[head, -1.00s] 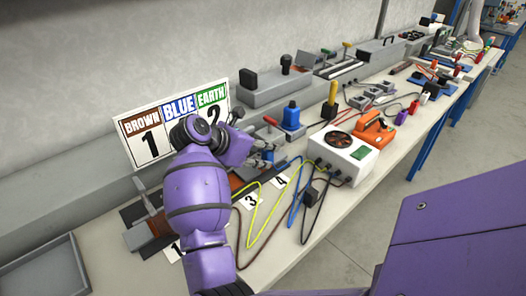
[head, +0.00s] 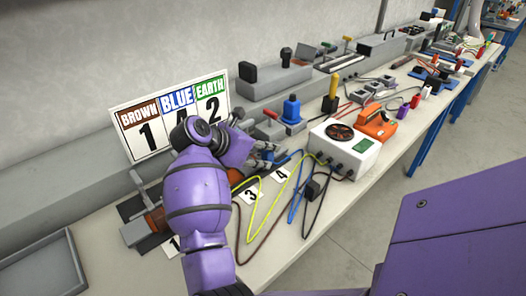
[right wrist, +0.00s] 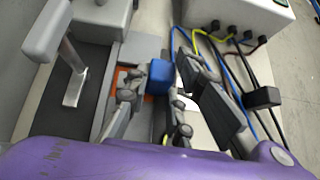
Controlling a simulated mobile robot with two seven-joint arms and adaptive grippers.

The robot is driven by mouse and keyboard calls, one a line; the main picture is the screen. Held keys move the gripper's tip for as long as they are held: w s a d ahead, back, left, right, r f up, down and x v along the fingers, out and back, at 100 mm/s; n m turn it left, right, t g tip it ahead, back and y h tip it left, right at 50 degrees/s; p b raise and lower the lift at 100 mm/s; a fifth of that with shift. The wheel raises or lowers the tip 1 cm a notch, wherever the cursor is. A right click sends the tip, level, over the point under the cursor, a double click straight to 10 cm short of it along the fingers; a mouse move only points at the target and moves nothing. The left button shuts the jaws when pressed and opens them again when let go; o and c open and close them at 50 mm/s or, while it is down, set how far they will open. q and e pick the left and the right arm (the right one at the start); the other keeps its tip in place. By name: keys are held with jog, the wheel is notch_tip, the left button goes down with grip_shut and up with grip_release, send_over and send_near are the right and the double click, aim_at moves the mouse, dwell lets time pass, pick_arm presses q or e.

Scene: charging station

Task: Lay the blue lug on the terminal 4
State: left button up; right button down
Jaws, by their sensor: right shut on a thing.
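My right gripper (head: 268,152) reaches over the row of terminals, its fingers mostly hidden behind my purple forearm. In the right wrist view the gripper (right wrist: 157,90) is shut on the blue lug (right wrist: 160,77), a small blue block at its fingertips. The white label 4 (head: 281,174) lies on the bench just in front of the gripper. Terminal 4 itself is largely hidden by the gripper; I cannot tell whether the lug touches it. The blue cable (head: 294,205) loops over the bench towards the charger. My left gripper is out of view.
A sign (head: 170,118) pairs brown with 1, blue with 4 and earth with 2. The white charger box (head: 345,148) stands to the right, with yellow (head: 262,222) and dark cables across the bench. A clamp with a lever (head: 145,205) stands at left, beside a grey tray (head: 45,270).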

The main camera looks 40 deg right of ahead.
jog(key=c, duration=1.5)
grip_release()
jog(key=shift+o, duration=0.2)
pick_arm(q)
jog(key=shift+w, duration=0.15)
pick_arm(e)
jog(key=v, duration=1.2)
jog(key=shift+w+r, duration=0.1)
